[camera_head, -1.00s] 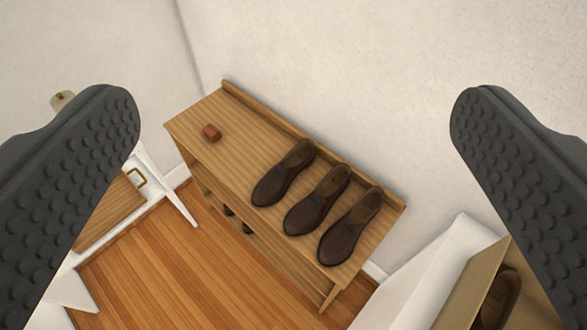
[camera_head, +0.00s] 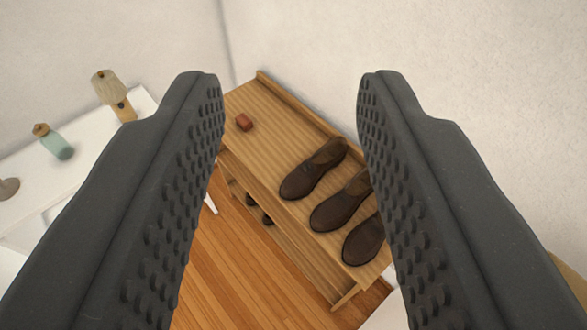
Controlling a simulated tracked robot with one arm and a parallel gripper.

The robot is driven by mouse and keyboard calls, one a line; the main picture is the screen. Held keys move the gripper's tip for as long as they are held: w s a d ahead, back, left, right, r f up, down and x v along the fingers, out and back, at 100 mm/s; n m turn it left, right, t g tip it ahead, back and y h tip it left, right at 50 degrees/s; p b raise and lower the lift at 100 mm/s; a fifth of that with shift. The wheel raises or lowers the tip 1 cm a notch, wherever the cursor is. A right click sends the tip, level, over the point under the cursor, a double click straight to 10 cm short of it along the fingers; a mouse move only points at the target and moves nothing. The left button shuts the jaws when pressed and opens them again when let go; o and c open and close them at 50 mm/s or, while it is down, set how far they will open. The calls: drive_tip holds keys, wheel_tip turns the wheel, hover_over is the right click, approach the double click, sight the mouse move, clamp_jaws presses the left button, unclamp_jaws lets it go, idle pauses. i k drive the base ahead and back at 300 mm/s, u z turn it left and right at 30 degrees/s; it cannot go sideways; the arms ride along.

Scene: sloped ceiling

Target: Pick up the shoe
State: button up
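Three dark brown shoes lie side by side on top of a wooden bench. The left shoe (camera_head: 313,170) shows whole. The middle shoe (camera_head: 342,206) and the right shoe (camera_head: 364,242) are partly hidden behind my right finger. My gripper (camera_head: 290,85) is open and empty, its two dark studded fingers apart in the foreground. The bench and shoes are beyond the fingertips, seen between them from above, with nothing touching the fingers.
The wooden bench (camera_head: 270,105) stands against a pale wall and carries a small red-brown block (camera_head: 244,122). More dark shoes (camera_head: 252,201) sit on its lower shelf. Wooden floor (camera_head: 235,265) is clear.

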sight(299, 183)
drive_tip(key=u, duration=2.25)
drive_tip(key=i, duration=1.5)
drive_tip(key=z, duration=3.35)
drive_tip(key=i, duration=0.75)
